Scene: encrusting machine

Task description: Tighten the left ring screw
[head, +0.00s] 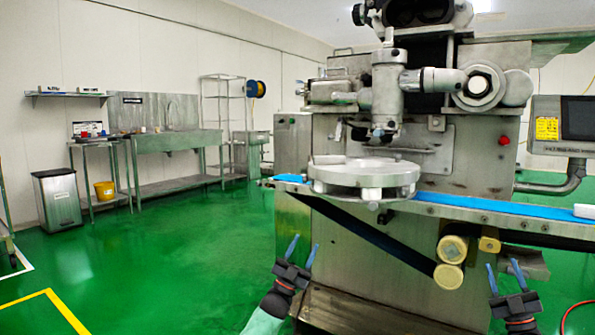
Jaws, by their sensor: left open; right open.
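The encrusting machine (440,150) stands at the centre right, with a metal nozzle head (388,90) above a round pale disc (364,173). Small dark fittings (378,132) sit around the lower end of the nozzle. They are too small for me to tell which one is the left ring screw. My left gripper (305,244) is open and empty, low in front of the machine and below the disc's left side. My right gripper (503,265) is open and empty, lower right, below the conveyor. Both are apart from the machine.
A blue conveyor belt (485,206) runs under the disc and out to the right. Two brass-coloured rollers (450,262) stick out below it. A control panel (566,125) stands at the right. A sink bench (175,143) and a bin (58,199) are far left. Green floor between is clear.

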